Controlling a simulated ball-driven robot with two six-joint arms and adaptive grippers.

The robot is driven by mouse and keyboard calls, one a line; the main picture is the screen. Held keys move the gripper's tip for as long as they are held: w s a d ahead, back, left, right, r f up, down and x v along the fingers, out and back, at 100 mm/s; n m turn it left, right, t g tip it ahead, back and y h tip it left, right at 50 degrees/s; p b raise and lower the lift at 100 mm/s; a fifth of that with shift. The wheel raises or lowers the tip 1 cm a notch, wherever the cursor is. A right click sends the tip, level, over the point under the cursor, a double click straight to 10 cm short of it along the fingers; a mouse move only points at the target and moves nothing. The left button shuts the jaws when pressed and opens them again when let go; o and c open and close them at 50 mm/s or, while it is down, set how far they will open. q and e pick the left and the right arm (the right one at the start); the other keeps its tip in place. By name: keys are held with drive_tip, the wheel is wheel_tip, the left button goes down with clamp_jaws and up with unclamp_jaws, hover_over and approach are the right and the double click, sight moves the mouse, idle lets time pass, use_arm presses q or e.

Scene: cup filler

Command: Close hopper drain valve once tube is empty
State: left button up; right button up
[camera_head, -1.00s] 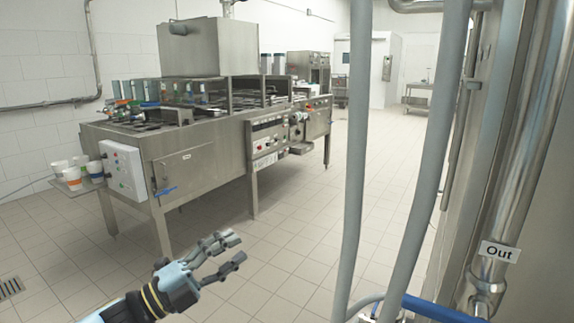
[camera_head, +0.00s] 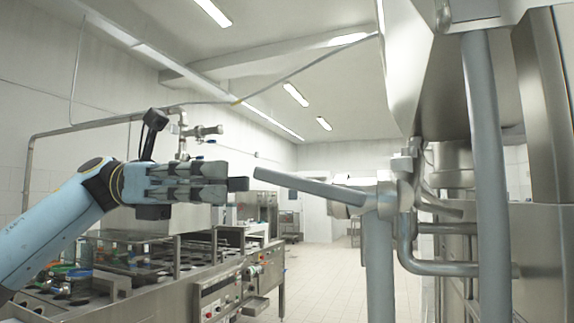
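A long grey lever handle (camera_head: 310,187) sticks out to the left from a metal valve (camera_head: 358,198) in the right half of the view, dipping slightly toward the valve. A grey tube (camera_head: 379,270) hangs straight down below the valve; I cannot see whether it is empty. A steel hopper (camera_head: 455,80) stands at the upper right. My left gripper (camera_head: 238,184) is raised just left of the lever's free end, apparently with a small gap. Its fingers point right and are seen side-on, so their opening is unclear. My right gripper is not in view.
A second thick grey tube (camera_head: 487,200) and a bent metal pipe (camera_head: 450,268) stand right of the valve. A steel cup-filling machine (camera_head: 200,285) lies lower left, behind my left arm. The tiled floor (camera_head: 320,262) beyond is clear.

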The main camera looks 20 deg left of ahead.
sight(287, 182)
use_arm(q)
drive_tip(key=d+p, duration=0.2)
drive_tip(key=d, duration=0.2)
drive_tip(key=d+p, duration=0.1)
drive_tip(key=d, duration=0.2)
drive_tip(key=shift+s+d+r+p, duration=0.15)
drive_tip(key=shift+d+r+p, duration=0.05)
drive_tip(key=shift+d+p, duration=0.2)
drive_tip(key=shift+d+f, duration=0.15)
drive_tip(key=shift+d, duration=0.15)
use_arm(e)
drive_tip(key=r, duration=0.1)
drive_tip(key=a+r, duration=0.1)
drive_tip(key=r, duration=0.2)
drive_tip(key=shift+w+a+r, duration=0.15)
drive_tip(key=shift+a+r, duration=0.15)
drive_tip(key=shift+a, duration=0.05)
use_arm(q)
drive_tip(key=shift+c, duration=0.2)
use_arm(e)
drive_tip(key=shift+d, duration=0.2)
use_arm(q)
clamp_jaws()
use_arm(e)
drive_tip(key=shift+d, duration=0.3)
